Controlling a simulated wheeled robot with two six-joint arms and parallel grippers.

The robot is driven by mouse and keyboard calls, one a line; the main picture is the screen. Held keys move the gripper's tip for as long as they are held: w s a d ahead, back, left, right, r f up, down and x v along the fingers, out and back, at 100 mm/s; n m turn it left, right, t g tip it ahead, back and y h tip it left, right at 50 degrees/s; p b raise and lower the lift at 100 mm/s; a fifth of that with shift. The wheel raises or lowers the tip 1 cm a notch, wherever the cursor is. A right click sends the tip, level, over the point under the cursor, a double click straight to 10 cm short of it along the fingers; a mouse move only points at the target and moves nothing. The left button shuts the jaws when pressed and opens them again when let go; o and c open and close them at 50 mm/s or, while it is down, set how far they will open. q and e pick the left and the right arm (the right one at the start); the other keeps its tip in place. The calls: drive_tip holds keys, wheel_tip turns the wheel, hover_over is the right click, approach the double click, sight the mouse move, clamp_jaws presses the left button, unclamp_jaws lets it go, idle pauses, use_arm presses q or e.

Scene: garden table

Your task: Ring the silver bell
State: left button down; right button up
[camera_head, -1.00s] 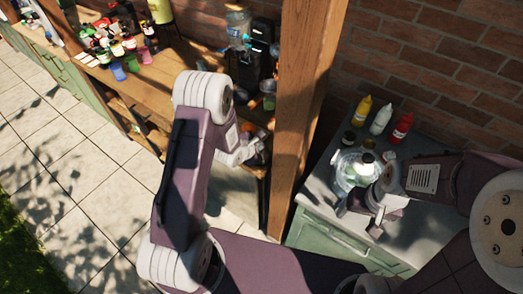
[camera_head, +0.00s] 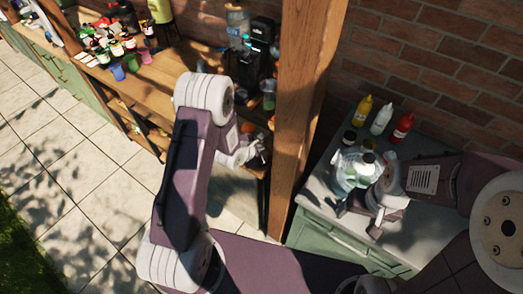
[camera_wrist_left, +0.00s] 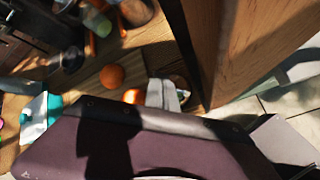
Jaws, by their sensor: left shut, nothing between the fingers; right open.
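My left gripper (camera_head: 260,150) is at the wooden shelf, just left of the thick wooden post. It is shut and empty; its pale fingertips also show in the left wrist view (camera_wrist_left: 164,94), low over the shelf. A small round, partly shiny thing (camera_wrist_left: 184,88) lies right beside or behind those fingertips, mostly hidden; I cannot tell whether it is the silver bell. No bell shows clearly in the head view. My right gripper (camera_head: 359,217) is open and empty over the grey cabinet top, in front of a clear round jug.
The wooden post (camera_head: 300,120) stands close to the right of my left gripper. The clear jug (camera_head: 350,172) and red (camera_head: 402,128), white (camera_head: 381,120) and yellow (camera_head: 362,110) bottles stand on the cabinet. A dark coffee machine (camera_head: 254,62) stands behind.

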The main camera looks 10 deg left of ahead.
use_arm(q)
drive_tip(key=shift+r+p, duration=0.5)
drive_tip(key=shift+p, duration=0.1)
wheel_tip(320, 180, up, 6)
drive_tip(key=p, duration=0.5)
drive_tip(key=shift+p, duration=0.35)
idle(0.3)
